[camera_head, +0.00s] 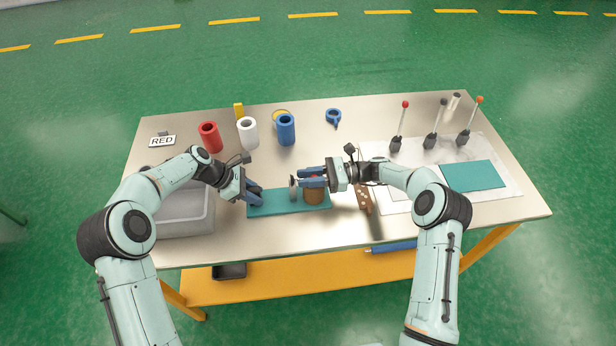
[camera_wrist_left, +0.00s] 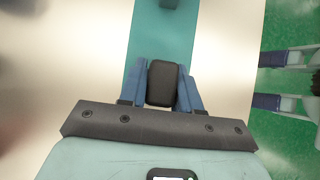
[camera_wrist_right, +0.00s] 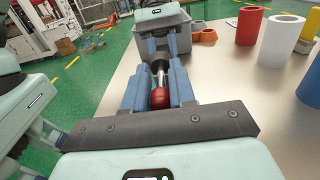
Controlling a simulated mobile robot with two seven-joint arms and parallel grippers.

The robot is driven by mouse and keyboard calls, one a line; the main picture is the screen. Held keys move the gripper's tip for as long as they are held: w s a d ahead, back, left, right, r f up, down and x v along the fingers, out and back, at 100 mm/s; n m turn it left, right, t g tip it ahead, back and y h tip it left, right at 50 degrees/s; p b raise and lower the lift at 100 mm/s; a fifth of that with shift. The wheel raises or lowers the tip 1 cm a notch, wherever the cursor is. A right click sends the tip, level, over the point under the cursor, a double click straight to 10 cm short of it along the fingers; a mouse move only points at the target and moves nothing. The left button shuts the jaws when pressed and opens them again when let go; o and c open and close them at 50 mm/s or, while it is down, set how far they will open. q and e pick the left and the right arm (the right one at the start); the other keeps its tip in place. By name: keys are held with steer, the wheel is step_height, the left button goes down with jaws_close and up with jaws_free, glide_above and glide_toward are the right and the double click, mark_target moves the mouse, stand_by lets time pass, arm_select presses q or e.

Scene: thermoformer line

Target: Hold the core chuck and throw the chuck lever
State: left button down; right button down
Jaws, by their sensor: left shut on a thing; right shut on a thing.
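The core chuck stands on a long teal base (camera_head: 262,209), with a grey disc (camera_head: 293,188) and a brown cylinder (camera_head: 315,193) near its right part. My left gripper (camera_head: 254,194) is shut on a black block (camera_wrist_left: 163,83) above the teal base, which runs on beneath it in the left wrist view (camera_wrist_left: 151,38). My right gripper (camera_head: 307,177) reaches in from the right over the brown cylinder. In the right wrist view it is shut around a red knob (camera_wrist_right: 159,98) on a metal shaft, which I take as the chuck lever. The fingers hide the knob in the head view.
A grey bin (camera_head: 186,222) stands at the left. Red (camera_head: 209,137), white (camera_head: 248,132) and blue (camera_head: 286,130) rolls stand behind. Three knobbed levers, one red-topped (camera_head: 398,126), stand at the right behind a teal sheet (camera_head: 472,176). The front table strip is clear.

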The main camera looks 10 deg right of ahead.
steer(key=h, duration=0.1)
steer(key=r+h, duration=0.1)
steer(key=h, duration=0.2)
steer(key=shift+a+r, duration=0.3)
steer(key=shift+r, duration=0.05)
steer(key=h, duration=0.2)
steer(key=a+r+h, duration=0.1)
steer(key=shift+h, duration=0.4)
steer(key=h, duration=0.1)
steer(key=a+h, duration=0.1)
steer(key=h, duration=0.1)
steer(key=r+h, duration=0.1)
steer(key=shift+a, duration=0.25)
steer(key=shift+a+h, duration=0.3)
steer(key=shift+h, duration=0.7)
steer(key=shift+a+h, duration=0.3)
steer(key=shift+h, duration=0.7)
steer(key=c, duration=1)
jaws_free()
